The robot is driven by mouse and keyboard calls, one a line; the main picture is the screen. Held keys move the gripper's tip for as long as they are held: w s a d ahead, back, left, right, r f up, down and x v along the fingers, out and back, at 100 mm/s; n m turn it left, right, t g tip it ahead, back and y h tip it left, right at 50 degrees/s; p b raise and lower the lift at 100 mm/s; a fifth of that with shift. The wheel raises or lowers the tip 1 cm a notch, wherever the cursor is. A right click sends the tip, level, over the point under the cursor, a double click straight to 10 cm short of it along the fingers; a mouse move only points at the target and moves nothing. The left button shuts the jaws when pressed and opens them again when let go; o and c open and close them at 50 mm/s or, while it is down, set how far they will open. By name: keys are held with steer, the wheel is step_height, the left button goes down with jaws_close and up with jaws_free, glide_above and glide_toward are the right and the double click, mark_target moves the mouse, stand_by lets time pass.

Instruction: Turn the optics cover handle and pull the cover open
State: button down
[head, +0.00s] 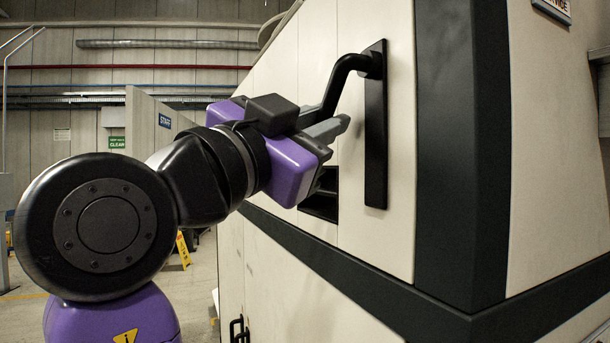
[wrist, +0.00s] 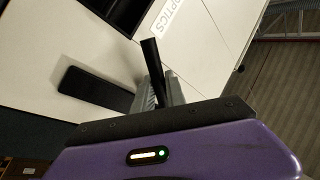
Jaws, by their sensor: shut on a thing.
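The optics cover handle (head: 342,76) is a black bent lever on a tall black backplate (head: 376,150), fixed to the cream cover panel (head: 398,130). The lever comes out from the plate's top and slopes down to the left. My gripper (head: 330,128) is shut on the lever's lower end, which its jaws partly hide. In the wrist view the black lever (wrist: 152,62) rises from between the grey jaws (wrist: 168,92), and the backplate (wrist: 97,90) lies to the left. The cover panel looks flush with the cabinet, with no visible gap.
A dark recess (head: 322,196) opens in the cabinet just below my gripper. A dark trim band (head: 330,262) runs beneath, with another black handle (head: 237,329) lower down. An OPTICS label (wrist: 177,25) shows in the wrist view. The floor at left has a yellow sign (head: 183,250).

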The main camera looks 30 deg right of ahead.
steer(key=m+h+b, duration=0.1)
steer(key=w+r+m+g+b, duration=0.1)
steer(key=m, duration=0.1)
steer(key=m+g+h+b, duration=0.1)
steer(key=m, duration=0.1)
steer(key=shift+w+r+h+b, duration=0.2)
steer(key=shift+w+h+b, duration=0.1)
steer(key=shift+b, duration=0.05)
steer(key=shift+w+r+m+g+h+b, duration=0.15)
steer(key=shift+r+m+g+h+b, duration=0.2)
steer(key=shift+m+g, duration=0.6)
steer(key=shift+w+r+m+g+h+b, duration=0.25)
steer(key=shift+r+m+g, duration=0.35)
steer(key=shift+m, duration=0.7)
steer(key=shift+w+r+m+g+h+b, duration=0.15)
steer(key=shift+r+m+g+h, duration=0.25)
steer(key=shift+m+g, duration=0.55)
steer(key=shift+m, duration=0.3)
